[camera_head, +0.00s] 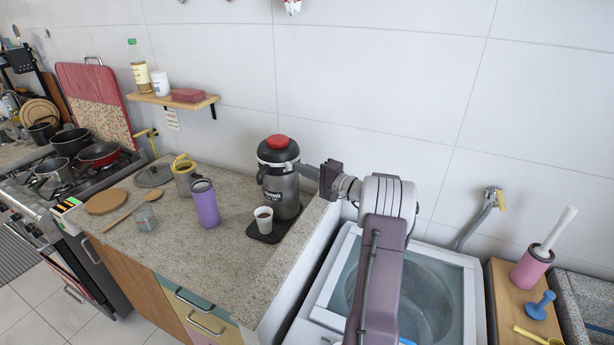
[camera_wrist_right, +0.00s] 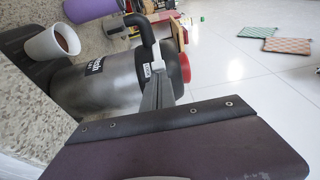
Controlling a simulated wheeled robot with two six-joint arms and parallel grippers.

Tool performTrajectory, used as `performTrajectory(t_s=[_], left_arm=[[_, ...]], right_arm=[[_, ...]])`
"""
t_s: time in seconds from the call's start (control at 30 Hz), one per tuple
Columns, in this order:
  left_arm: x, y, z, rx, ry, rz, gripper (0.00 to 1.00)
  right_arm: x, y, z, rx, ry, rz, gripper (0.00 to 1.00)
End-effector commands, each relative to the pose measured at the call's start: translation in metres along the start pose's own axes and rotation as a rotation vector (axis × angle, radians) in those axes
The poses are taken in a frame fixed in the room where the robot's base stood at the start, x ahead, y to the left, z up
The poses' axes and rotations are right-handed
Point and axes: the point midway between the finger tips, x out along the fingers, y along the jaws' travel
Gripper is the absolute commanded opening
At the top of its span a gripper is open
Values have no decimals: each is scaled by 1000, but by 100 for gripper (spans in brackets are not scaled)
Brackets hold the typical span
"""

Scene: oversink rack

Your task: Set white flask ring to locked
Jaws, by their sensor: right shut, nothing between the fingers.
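The flask (camera_head: 281,185) is a steel-grey jug with a black top and a red cap (camera_head: 278,141), upright on a dark tray (camera_head: 262,236). In the right wrist view the flask (camera_wrist_right: 97,82) appears sideways, with its black handle and red cap (camera_wrist_right: 188,67). A small white part (camera_wrist_right: 154,70) shows at its neck beside my finger; I take it for the ring, but cannot read its setting. My right gripper (camera_head: 306,171) is shut and empty, its tips close against the flask's upper right side. Touching cannot be told. My left gripper is not in view.
A white cup (camera_head: 263,219) stands on the tray in front of the flask. A purple tumbler (camera_head: 205,204) and a yellow-topped canister (camera_head: 184,178) stand to the left on the counter.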

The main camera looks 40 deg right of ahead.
Motion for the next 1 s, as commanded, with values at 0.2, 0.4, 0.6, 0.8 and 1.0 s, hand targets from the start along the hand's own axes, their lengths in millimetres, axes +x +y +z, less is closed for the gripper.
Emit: performTrajectory(t_s=[0.2,0.4,0.6,0.8,1.0], left_arm=[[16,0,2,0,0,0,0],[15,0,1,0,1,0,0],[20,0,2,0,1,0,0],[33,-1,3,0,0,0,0],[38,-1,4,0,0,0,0]], right_arm=[[2,1,10,1,-2,1,0],[2,0,10,1,-3,0,0],[-11,1,8,1,2,-1,0],[-57,3,7,1,4,0,0],[-86,2,7,2,2,0,0]])
